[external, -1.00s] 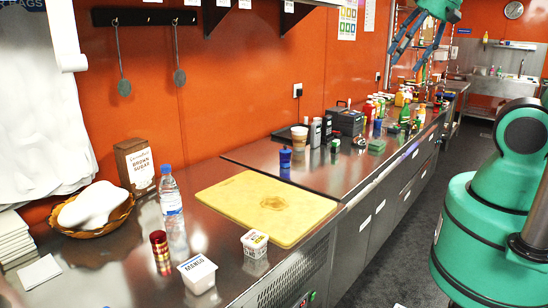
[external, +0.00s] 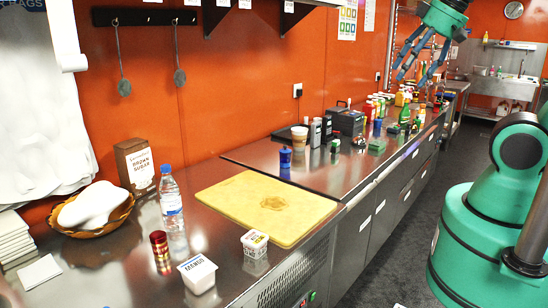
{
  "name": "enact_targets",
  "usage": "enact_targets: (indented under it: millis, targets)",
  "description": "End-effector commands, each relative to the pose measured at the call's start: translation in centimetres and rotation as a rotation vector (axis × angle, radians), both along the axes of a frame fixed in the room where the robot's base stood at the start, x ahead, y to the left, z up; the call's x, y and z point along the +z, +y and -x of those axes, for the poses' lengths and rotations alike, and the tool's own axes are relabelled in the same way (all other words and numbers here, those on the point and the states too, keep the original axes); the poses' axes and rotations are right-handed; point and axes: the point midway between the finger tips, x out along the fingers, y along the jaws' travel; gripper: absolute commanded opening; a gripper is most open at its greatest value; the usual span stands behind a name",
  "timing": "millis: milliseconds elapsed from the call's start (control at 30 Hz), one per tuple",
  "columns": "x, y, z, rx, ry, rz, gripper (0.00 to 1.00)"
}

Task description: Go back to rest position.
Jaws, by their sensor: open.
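My gripper (external: 421,62) is at the upper right of the external view, high above the far part of the counter. Its blue fingers are spread open and point down and left. Nothing shows between them. My green arm (external: 495,225) stands at the right edge, beside the counter. The links joining it to the gripper are partly out of frame.
The steel counter (external: 110,275) holds a yellow cutting board (external: 235,212), a water bottle (external: 171,205), a red can (external: 160,250), two small tubs, a bread basket (external: 120,222) and a sugar box (external: 136,165). Bottles crowd its far end. The floor aisle (external: 405,235) is clear.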

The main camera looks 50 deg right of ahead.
Motion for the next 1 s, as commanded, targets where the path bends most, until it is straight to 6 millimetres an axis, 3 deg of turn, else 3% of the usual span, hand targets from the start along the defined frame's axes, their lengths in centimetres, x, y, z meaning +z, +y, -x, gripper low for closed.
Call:
enact_targets:
  millis: [33, 100, 333, 1000]
  targets:
    - [-1.6, 0.0, 0.0, 0.000, 0.000, 0.000, 0.66]
    - [-2.7, 0.0, 0.0, 0.000, 0.000, 0.000, 0.66]
    - [-5.0, 0.0, 0.0, 0.000, 0.000, 0.000, 0.66]
    - [-5.2, 0.0, 0.0, 0.000, 0.000, 0.000, 0.66]
